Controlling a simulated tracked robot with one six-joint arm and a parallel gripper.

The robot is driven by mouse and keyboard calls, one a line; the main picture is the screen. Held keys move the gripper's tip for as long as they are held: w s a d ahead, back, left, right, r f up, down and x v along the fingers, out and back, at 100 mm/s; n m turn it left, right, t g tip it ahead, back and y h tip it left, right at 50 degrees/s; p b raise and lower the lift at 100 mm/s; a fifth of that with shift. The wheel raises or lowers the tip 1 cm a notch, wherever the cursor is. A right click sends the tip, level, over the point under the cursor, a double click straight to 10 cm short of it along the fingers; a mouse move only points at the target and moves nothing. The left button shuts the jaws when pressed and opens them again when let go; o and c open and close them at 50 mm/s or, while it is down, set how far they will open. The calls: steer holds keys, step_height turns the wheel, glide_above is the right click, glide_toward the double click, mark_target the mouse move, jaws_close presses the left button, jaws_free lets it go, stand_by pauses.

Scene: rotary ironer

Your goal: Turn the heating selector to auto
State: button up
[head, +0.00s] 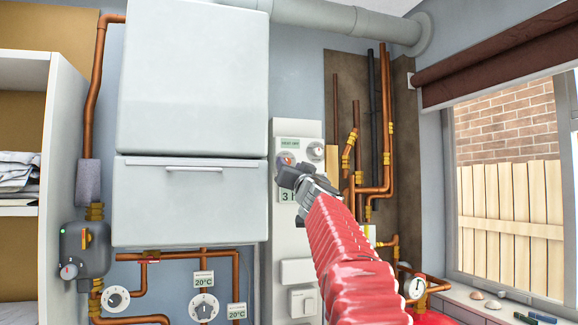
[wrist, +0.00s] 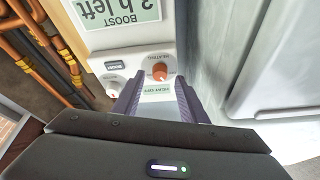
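The heating selector is a round orange-red knob (wrist: 160,72) on a white control panel (head: 283,240). In the wrist view, which shows the panel upside down, it sits between and just beyond my fingertips. Its pointer setting is too small to read. My gripper (wrist: 159,84) is open, with a gap on either side of the knob and no visible contact. In the head view my gripper (head: 287,178) is in front of the panel, just below the selector (head: 286,160). A small green display (wrist: 158,90) by the knob appears to read "HEAT OFF".
A second, white dial (wrist: 113,85) and a BOOST button (wrist: 114,66) are beside the selector. A larger display (wrist: 115,18) shows boost time left. A big grey-white cabinet (head: 190,90) stands close left of the panel; copper pipes (head: 387,140) run at right.

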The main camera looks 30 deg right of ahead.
steer(key=shift+x, duration=0.95)
steer(key=shift+c, duration=0.5)
jaws_close()
